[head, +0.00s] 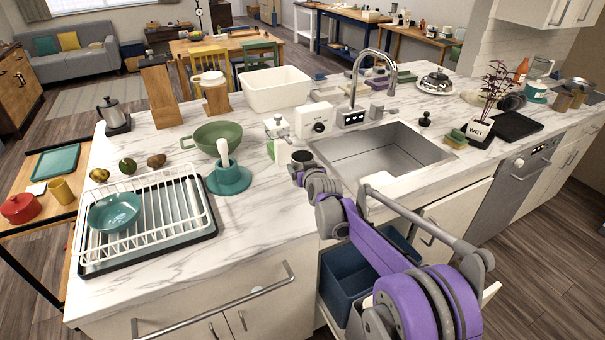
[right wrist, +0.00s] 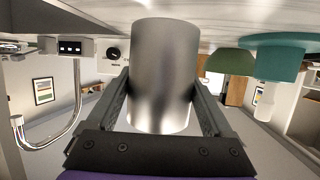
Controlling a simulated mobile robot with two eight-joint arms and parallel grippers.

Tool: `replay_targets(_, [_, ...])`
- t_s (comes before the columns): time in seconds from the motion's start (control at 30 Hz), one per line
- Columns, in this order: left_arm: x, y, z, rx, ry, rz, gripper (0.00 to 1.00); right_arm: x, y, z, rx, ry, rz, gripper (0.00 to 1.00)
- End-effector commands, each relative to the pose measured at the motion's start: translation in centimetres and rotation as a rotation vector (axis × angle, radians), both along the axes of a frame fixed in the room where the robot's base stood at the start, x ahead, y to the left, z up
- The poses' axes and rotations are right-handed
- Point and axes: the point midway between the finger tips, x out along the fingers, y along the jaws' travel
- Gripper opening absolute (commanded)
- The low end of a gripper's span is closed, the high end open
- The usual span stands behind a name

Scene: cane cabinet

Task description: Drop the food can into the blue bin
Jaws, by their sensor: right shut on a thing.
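My right gripper (right wrist: 161,88) is shut on the food can (right wrist: 162,70), a plain silver metal cylinder between its two fingers. In the head view this gripper (head: 300,168) is over the counter at the left edge of the sink; the can is mostly hidden there. I cannot tell whether the can touches the counter. The blue bin (head: 347,284) sits in a pulled-out drawer below the counter front, partly hidden behind my purple right arm. My left gripper is not in view.
The sink (head: 382,154) and faucet (head: 372,72) are to the right. The counter front, left of the drawer, is clear.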

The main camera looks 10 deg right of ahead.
Motion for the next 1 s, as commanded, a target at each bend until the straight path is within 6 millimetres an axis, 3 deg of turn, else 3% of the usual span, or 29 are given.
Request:
replay_targets(0.17, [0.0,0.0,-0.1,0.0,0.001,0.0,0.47,0.0,0.0,-2.4,0.0,0.0,0.0,0.29])
replay_targets(0.5, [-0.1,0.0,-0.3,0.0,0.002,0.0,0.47,0.0,0.0,-2.8,0.0,0.0,0.0,0.29])
replay_targets(0.53, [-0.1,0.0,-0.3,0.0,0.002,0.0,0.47,0.0,0.0,-2.9,0.0,0.0,0.0,0.87])
replay_targets(0.6, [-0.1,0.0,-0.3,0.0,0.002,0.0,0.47,0.0,0.0,-2.8,0.0,0.0,0.0,1.0])
replay_targets(1.0, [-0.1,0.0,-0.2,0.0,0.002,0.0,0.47,-0.8,-0.1,-2.2,0.0,0.0,0.0,1.0])
